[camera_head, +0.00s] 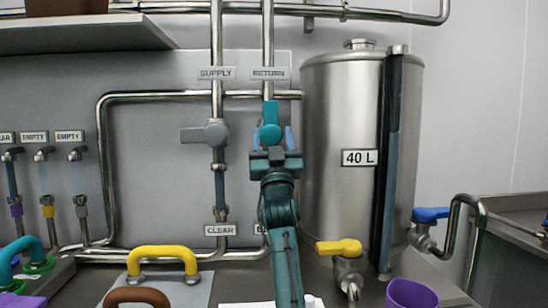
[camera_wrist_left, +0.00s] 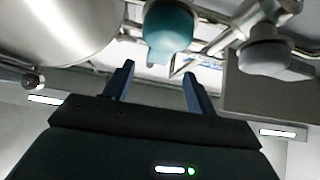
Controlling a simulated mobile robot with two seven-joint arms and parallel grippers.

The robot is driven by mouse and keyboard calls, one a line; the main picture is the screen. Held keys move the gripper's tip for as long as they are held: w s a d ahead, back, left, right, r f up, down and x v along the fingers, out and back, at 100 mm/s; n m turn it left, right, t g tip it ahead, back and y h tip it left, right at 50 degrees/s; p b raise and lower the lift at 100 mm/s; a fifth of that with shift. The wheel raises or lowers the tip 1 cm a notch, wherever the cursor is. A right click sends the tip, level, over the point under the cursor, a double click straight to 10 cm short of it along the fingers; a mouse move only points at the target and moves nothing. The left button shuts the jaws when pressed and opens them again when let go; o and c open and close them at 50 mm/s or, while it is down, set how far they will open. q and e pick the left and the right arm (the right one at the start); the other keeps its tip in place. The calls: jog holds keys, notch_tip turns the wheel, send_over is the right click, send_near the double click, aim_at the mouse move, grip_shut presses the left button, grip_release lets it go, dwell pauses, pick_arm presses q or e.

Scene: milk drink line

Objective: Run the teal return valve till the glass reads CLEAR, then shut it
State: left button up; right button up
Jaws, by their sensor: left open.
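The teal return valve (camera_head: 270,118) sits on the pipe under the RETURN plate (camera_head: 269,73), its lever upright in line with the pipe. It also shows in the left wrist view (camera_wrist_left: 168,28). My left gripper (camera_head: 272,138) is open at the valve, one finger on each side of its lower part in the head view. In the left wrist view the open fingers (camera_wrist_left: 158,80) point toward the valve with nothing between them. My arm hides the return sight glass and most of its plate (camera_head: 261,228); only the start of a word shows. My right gripper is not in view.
The grey supply valve (camera_head: 205,134) is close on the left, lever sideways, above a plate reading CLEAR (camera_head: 220,230). The steel 40 L tank (camera_head: 335,110) stands close on the right. A yellow-handled tap (camera_head: 340,247) and a purple cup (camera_head: 412,294) are lower right.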

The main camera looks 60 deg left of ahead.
pick_arm(q)
jog(key=v, duration=0.4)
jog(key=shift+s+d+f+b, duration=0.15)
jog(key=shift+d+f+b, duration=0.05)
jog(key=shift+f+b, duration=0.1)
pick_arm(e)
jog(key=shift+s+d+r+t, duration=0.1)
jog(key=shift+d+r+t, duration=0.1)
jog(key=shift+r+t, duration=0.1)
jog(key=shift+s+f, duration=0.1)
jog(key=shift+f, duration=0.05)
